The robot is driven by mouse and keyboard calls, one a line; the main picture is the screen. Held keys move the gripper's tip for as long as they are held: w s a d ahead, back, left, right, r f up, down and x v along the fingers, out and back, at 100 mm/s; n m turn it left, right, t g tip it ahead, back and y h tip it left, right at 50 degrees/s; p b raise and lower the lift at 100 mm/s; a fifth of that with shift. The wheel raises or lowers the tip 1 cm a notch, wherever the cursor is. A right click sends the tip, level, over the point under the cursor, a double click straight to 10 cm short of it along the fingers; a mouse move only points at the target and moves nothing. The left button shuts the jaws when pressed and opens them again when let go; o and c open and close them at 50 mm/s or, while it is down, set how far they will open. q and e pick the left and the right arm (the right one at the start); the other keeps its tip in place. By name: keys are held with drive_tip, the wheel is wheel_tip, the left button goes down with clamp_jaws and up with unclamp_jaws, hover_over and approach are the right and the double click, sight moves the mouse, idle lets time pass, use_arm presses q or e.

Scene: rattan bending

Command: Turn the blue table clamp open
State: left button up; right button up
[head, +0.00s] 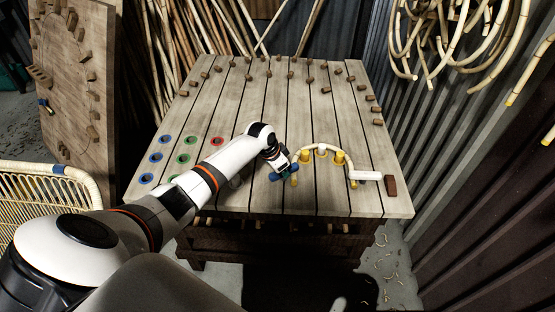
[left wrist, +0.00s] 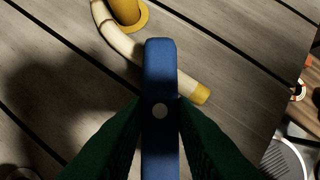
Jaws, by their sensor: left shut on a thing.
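The blue table clamp (head: 275,177) is near the front middle of the table, beside the left end of a bent rattan cane (head: 320,147). In the left wrist view the clamp (left wrist: 160,65) is a long blue bar with a pale round spot, running up the picture. My left gripper (head: 281,166) is shut on it; its dark green fingers (left wrist: 160,125) press both sides of the bar. The gripper partly hides the clamp in the head view. The cane's yellow-tipped end (left wrist: 200,95) lies just beyond the bar. My right gripper is out of view.
Yellow pegs (head: 339,157) stand inside the cane's arch. A white cylinder (head: 366,175) and a brown block (head: 391,186) are to its right. Blue, green and red rings (head: 183,158) lie at left. Brown pegs line the back and right of the slatted table (head: 250,110).

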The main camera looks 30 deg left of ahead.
use_arm(q)
drive_tip(key=n+p, duration=0.2)
drive_tip(key=r+n+y+p, duration=0.1)
drive_tip(key=shift+w+d+n+t+p, duration=0.3)
drive_tip(key=shift+p, duration=0.05)
drive_tip(key=shift+d+n+y+p, duration=0.1)
drive_tip(key=shift+n+y+p, duration=0.4)
drive_tip(key=shift+n+p, duration=0.4)
drive_tip(key=n+y+p, duration=0.1)
drive_tip(key=n, duration=0.1)
drive_tip(key=shift+w+n, duration=0.1)
drive_tip(key=shift+n, duration=0.2)
drive_tip(key=shift+f+n+y+p, duration=0.15)
drive_tip(key=shift+n+y+p, duration=0.35)
drive_tip(key=shift+n, duration=1)
drive_tip(key=shift+s+d+f, duration=0.2)
drive_tip(key=shift+f, duration=0.05)
